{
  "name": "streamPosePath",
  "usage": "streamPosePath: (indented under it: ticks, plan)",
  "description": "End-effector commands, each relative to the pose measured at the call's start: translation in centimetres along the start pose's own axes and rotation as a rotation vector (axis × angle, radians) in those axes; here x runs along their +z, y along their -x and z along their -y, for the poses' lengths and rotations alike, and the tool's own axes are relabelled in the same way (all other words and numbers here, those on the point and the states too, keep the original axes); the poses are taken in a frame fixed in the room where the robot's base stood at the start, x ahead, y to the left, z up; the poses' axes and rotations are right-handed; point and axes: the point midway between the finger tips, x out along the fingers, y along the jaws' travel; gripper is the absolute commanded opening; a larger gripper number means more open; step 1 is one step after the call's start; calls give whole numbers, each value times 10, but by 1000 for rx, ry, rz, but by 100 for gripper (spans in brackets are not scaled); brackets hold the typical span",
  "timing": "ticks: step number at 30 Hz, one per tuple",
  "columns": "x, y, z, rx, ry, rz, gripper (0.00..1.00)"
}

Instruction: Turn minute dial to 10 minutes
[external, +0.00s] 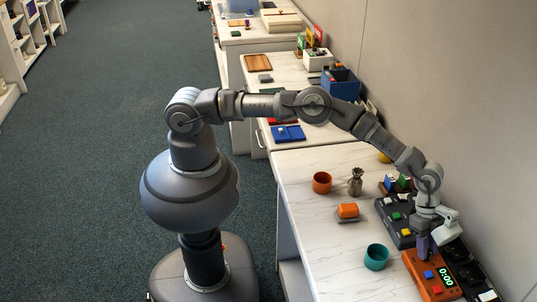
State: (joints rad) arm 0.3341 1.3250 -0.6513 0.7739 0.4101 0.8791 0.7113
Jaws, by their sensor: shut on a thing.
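The orange timer box (416,268) lies on the white counter at the lower right. Its display (446,278) reads 0:00 in green digits. A blue button (429,275) and a red button (437,290) sit on its top. My gripper (423,252) points down at the far end of the timer box, its fingers close together at its top. The minute dial is hidden by the fingers, and its pointer and marks cannot be read.
A dark grey box with coloured buttons (393,216) stands just behind the timer. Black round fixtures (468,272) lie along the wall.

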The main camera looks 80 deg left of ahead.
Motion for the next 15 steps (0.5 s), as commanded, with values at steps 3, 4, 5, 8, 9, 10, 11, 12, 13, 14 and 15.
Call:
streamPosePath:
  ticks: [3, 4, 5, 8, 9, 10, 11, 12, 13, 14, 15]
  plan:
    - [1, -2, 1, 23, -57, 1, 0]
    - [1, -2, 1, 28, -70, 1, 0]
    - [1, -2, 1, 33, -82, 1, 0]
    - [1, -2, 1, 47, -114, 1, 0]
    - [1, -2, 1, 52, -125, 2, 0]
    - [1, -2, 1, 54, -132, 2, 0]
    - [1, -1, 1, 56, -136, 2, 0]
    - [0, -1, 1, 58, -143, 2, 0]
    - [0, -1, 1, 59, -147, 2, 0]
    - [0, -1, 1, 61, -150, 2, 0]
    - [0, -1, 1, 62, -153, 3, 0]
